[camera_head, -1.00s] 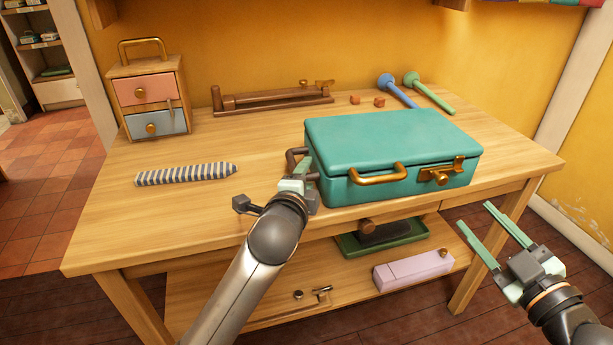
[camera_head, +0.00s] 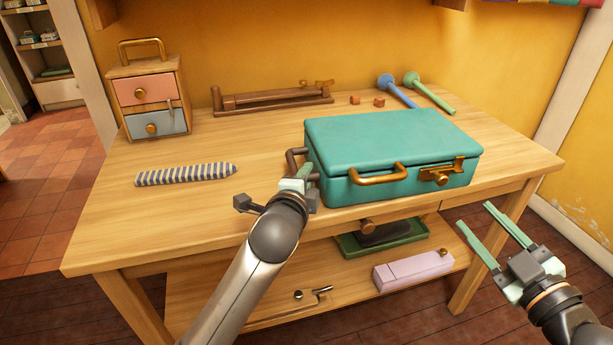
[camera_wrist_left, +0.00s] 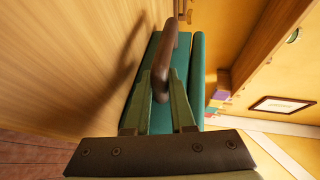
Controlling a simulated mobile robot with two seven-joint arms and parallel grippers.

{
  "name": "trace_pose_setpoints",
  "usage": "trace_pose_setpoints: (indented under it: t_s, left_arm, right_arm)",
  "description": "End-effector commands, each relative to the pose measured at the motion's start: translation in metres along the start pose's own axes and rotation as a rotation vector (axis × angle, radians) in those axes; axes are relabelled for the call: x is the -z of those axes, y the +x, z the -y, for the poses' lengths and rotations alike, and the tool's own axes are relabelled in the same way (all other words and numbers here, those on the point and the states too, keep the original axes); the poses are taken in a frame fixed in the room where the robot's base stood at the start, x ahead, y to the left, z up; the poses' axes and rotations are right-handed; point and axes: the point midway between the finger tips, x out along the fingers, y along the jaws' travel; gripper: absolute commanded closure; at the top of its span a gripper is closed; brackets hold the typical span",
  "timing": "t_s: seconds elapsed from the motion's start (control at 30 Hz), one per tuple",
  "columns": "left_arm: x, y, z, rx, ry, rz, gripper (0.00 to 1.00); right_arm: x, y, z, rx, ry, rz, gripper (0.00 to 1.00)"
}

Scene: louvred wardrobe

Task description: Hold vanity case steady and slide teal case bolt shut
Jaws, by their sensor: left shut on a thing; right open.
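The teal case (camera_head: 380,150) lies closed on the wooden table, with a gold front handle (camera_head: 379,179) and a brass bolt (camera_head: 440,177) at the right of its front. A dark brown side handle (camera_head: 294,158) sticks out at its left end. My left gripper (camera_head: 303,175) is shut on this side handle. In the left wrist view the side handle (camera_wrist_left: 164,60) passes between the two fingers, with the teal case (camera_wrist_left: 196,75) behind. My right gripper (camera_head: 474,213) is open and empty, to the right of the case and in front of the table edge, apart from the bolt.
A small two-drawer box (camera_head: 150,95) stands at the back left. A striped object (camera_head: 185,174) lies on the left of the table (camera_head: 120,215). A brown rail-like piece (camera_head: 272,99) and two knobbed sticks lie at the back. The lower shelf holds a pink box (camera_head: 413,269) and green tray (camera_head: 350,247).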

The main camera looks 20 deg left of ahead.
Motion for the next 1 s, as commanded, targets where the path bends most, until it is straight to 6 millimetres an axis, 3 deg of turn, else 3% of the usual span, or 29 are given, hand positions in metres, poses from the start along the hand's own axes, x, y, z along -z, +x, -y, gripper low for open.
trace_pose_setpoints:
  t_s: [0.93, 1.0]
  left_arm:
    - [-0.0001, 0.0000, -0.0005, -0.001, 0.000, 0.000, 1.00]
    - [-0.0001, 0.0000, -0.0006, -0.001, 0.000, 0.000, 1.00]
  right_arm:
    - [0.0000, 0.0000, 0.0000, 0.000, 0.000, 0.000, 0.50]
    - [0.0000, 0.0000, 0.0000, 0.000, 0.000, 0.000, 0.56]
